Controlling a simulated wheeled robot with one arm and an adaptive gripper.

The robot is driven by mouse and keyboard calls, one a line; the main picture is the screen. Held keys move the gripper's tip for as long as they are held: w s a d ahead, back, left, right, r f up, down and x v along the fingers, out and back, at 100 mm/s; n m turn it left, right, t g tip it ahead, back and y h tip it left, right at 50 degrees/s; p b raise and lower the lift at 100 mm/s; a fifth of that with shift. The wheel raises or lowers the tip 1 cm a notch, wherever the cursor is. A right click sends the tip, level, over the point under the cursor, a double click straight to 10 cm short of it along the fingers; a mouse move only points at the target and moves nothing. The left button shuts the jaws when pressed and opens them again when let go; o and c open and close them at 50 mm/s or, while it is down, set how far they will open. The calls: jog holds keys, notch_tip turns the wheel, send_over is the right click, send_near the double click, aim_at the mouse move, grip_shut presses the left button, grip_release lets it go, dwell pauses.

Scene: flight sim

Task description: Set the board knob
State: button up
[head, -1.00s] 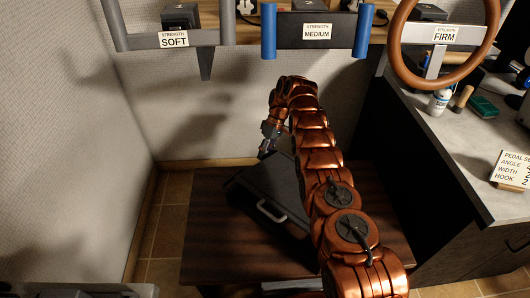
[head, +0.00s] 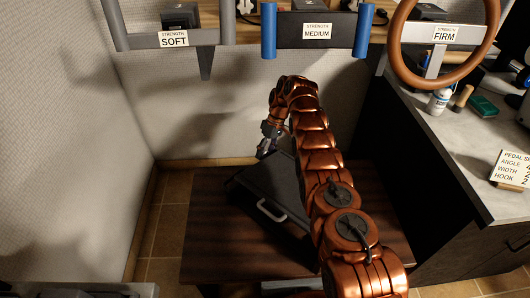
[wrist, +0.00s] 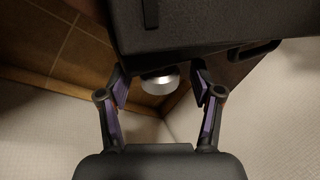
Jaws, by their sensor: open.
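A dark board-like case (head: 262,190) with a light handle lies on the low brown table in the head view. In the wrist view, its dark body (wrist: 210,25) fills the top. A round silver knob (wrist: 158,82) sticks out from its edge. My gripper (wrist: 159,76) is open, with one finger on each side of the knob and gaps showing on both sides. I cannot tell how far the fingertips reach along the knob. In the head view, my gripper (head: 265,149) is at the far left edge of the case, and the knob is hidden.
A grey counter (head: 445,140) at right holds a bottle (head: 439,102) and a pedal settings card (head: 512,168). Racks labelled soft, medium (head: 316,32) and firm stand behind.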

jog(key=shift+a+t+h+b, duration=0.15)
jog(key=shift+t+h+b, duration=0.35)
jog(key=shift+b, duration=0.5)
dwell(0.3)
jog(key=shift+s+t+h+b, duration=0.2)
jog(key=shift+t+h+b, duration=0.75)
jog(key=shift+b, duration=0.3)
